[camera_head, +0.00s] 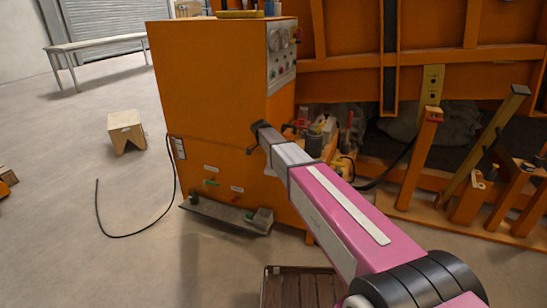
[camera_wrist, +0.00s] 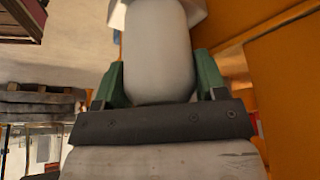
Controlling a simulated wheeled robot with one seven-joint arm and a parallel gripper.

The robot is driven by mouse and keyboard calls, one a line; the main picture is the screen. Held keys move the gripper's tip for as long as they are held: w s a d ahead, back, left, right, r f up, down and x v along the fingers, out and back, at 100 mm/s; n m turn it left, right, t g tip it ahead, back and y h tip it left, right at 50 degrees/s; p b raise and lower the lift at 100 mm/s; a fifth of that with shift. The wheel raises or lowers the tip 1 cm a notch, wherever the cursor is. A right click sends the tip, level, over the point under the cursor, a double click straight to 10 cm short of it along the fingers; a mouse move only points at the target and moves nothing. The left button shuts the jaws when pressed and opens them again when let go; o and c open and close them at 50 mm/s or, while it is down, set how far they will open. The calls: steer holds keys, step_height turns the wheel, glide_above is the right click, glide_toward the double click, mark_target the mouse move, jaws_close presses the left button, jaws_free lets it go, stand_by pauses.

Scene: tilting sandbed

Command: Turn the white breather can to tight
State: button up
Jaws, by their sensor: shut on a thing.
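The white breather can (camera_wrist: 158,40) fills the upper middle of the wrist view, a smooth, pale, rounded body. My gripper (camera_wrist: 160,78) has a green finger on each side of it and is shut on it. A pale, angular part shows behind the can at the top of the wrist view. In the head view my pink and grey arm reaches to the right side of the orange cabinet (camera_head: 207,85). My fingers cannot be made out there, and I cannot tell the can from the clutter. The can's thread and seat are hidden.
Cluttered small parts (camera_head: 322,125) lie beside the cabinet's right side. A low tray (camera_head: 225,215) sits at its foot. An orange frame with posts (camera_head: 415,160) stands at right. A slatted pallet (camera_head: 300,287) lies in front. A cable (camera_head: 125,234) loops over the open floor at left.

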steer(key=o, duration=0.6)
steer(key=shift+o, duration=0.2)
steer(key=v, duration=1)
steer(key=shift+r, duration=0.4)
steer(key=shift+a, duration=0.1)
